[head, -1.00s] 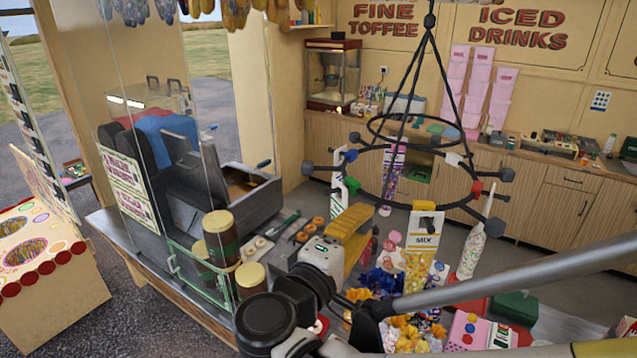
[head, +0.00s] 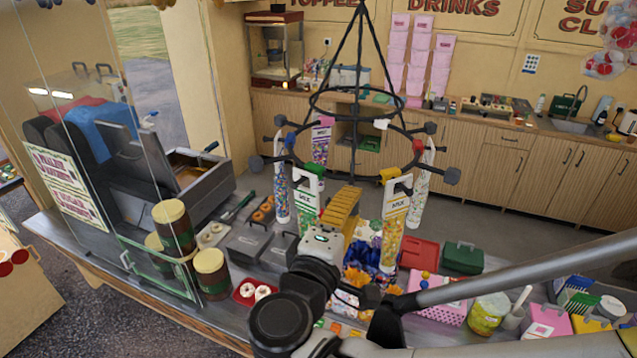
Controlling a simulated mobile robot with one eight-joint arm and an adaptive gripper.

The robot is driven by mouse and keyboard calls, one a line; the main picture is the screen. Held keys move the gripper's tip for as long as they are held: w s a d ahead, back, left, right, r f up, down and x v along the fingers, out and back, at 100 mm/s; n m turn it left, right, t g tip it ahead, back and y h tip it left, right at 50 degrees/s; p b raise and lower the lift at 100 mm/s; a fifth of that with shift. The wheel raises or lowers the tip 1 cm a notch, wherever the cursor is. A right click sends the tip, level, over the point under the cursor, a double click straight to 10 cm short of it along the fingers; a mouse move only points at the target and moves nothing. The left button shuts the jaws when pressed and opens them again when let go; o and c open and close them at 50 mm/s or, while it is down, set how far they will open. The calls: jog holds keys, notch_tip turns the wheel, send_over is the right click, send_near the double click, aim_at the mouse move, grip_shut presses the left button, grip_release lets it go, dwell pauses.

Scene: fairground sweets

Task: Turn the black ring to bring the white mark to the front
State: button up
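The black ring (head: 350,168) hangs level on black rods, with a smaller hoop (head: 322,108) above it. Knobbed black arms stick out around it. The white mark (head: 381,124) is on its far side, right of centre. A yellow mark (head: 391,174) is at the near right, a red one (head: 418,146) at the right, a green one (head: 312,169) at the near left and a blue one (head: 290,140) at the left. My gripper (head: 347,192), with yellow fingers, is below the ring's near edge in the picture. I see it from behind; finger opening and contact are unclear.
Sweet bags hang from the ring, including a MIX bag (head: 395,222) right of my gripper and a green one (head: 306,205) left of it. Striped jars (head: 175,228) and a glass screen (head: 110,150) stand left. Boxes and tubs crowd the counter below.

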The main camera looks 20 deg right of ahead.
jog(key=shift+s+d+p, duration=0.2)
jog(key=shift+s+d, duration=0.05)
jog(key=shift+d, duration=0.65)
jog(key=shift+s+d+p, duration=0.15)
jog(key=shift+s+d, duration=0.1)
jog(key=shift+d, duration=0.7)
jog(key=shift+s+d+p, duration=0.2)
jog(key=shift+s+d, duration=0.05)
jog(key=shift+d, duration=0.65)
jog(key=o, duration=0.9)
jog(key=shift+s, duration=0.1)
jog(key=v, duration=1)
jog(key=shift+p, duration=0.3)
jog(key=shift+a, duration=0.1)
jog(key=w+a+b, duration=0.5)
jog(key=w+a, duration=0.9)
jog(key=a, duration=0.4)
jog(key=x, duration=1)
jog(key=shift+w, duration=0.15)
